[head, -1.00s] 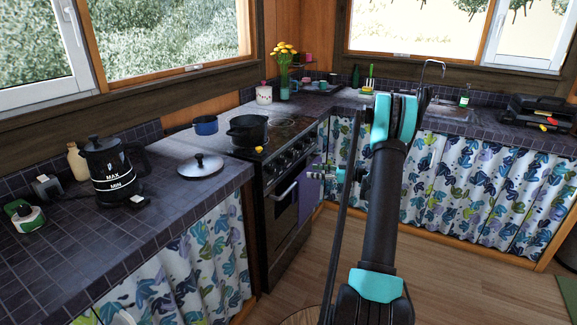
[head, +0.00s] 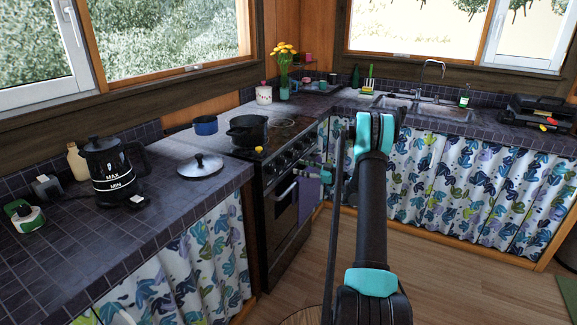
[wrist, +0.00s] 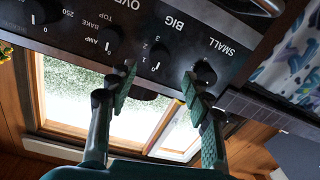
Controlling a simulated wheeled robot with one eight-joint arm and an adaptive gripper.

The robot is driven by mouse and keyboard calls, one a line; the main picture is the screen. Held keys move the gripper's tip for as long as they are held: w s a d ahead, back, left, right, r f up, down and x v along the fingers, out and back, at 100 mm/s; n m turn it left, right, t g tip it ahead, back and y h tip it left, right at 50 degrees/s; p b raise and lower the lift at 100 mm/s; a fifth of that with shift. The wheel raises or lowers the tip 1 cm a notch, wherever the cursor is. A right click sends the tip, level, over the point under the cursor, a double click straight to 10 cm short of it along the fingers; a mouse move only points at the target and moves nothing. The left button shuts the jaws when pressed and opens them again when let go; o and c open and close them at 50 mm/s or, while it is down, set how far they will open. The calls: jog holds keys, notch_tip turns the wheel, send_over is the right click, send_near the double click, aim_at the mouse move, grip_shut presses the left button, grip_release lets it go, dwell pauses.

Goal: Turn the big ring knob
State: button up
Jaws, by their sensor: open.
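The stove's black control panel (wrist: 75,45) crosses the wrist view at a slant, with its lettering upside down. The knob by the word BIG (wrist: 158,58) is dark and partly hard to make out against the panel. Another dark knob (wrist: 205,72) sits by the word SMALL. My gripper (wrist: 157,86) is open and empty, its two teal fingertips on either side of the BIG knob. I cannot tell whether they touch it. In the head view my gripper (head: 318,165) is small and partly hidden by my arm, at the stove's front (head: 284,172).
A dark pot (head: 248,130) stands on the stove top. A purple towel (head: 309,197) hangs at the oven front. Left of the stove, the counter (head: 175,225) holds a lid (head: 200,166) and a kettle (head: 108,165).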

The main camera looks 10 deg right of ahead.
aim_at(286, 163)
jog(key=x, duration=0.7)
jog(key=shift+c, duration=0.3)
grip_shut()
